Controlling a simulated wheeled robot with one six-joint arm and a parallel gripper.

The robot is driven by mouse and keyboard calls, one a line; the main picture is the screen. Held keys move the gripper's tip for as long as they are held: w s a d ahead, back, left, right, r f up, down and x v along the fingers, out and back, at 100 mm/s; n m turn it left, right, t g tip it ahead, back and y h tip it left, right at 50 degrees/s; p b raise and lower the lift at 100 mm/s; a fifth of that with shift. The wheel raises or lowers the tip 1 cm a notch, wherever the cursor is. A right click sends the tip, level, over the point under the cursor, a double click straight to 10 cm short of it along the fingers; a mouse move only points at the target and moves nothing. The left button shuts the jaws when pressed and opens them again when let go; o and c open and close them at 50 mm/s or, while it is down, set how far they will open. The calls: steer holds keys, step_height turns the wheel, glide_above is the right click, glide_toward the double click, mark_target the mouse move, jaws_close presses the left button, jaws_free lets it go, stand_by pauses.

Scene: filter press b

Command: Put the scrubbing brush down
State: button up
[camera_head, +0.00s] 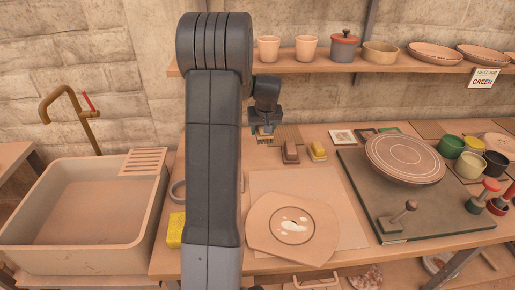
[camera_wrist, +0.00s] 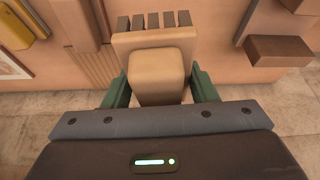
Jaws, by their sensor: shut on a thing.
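My gripper (camera_head: 265,119) is above the back of the worktable, just past my arm in the head view. In the wrist view my gripper (camera_wrist: 161,90) has its green fingers shut on the sides of the scrubbing brush (camera_wrist: 157,78), a tan wooden block. Dark bristle tufts show at the brush's far end. The brush (camera_head: 265,130) is small and partly hidden in the head view. A brown ribbed mat (camera_head: 289,132) lies beside it to the right; it also shows left of the brush in the wrist view (camera_wrist: 92,68). I cannot tell whether the brush touches the table.
A brown block (camera_head: 291,152) and a yellow-topped block (camera_head: 318,151) lie in front of the mat. A turntable (camera_head: 404,160) and several cups are at right. A sink (camera_head: 75,222) is left. A shelf (camera_head: 340,68) runs above.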

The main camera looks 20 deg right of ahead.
steer(key=shift+w+d+r, duration=0.1)
steer(key=shift+w, duration=0.15)
steer(key=shift+s, duration=0.1)
steer(key=p, duration=0.1)
glide_toward(262, 154)
steer(key=x, duration=0.5)
steer(key=shift+w+d, duration=0.1)
steer(key=shift+w, duration=0.25)
steer(key=shift+f, duration=0.4)
steer(key=shift+f, duration=0.35)
steer(key=o, duration=1.1)
steer(key=shift+r, duration=0.2)
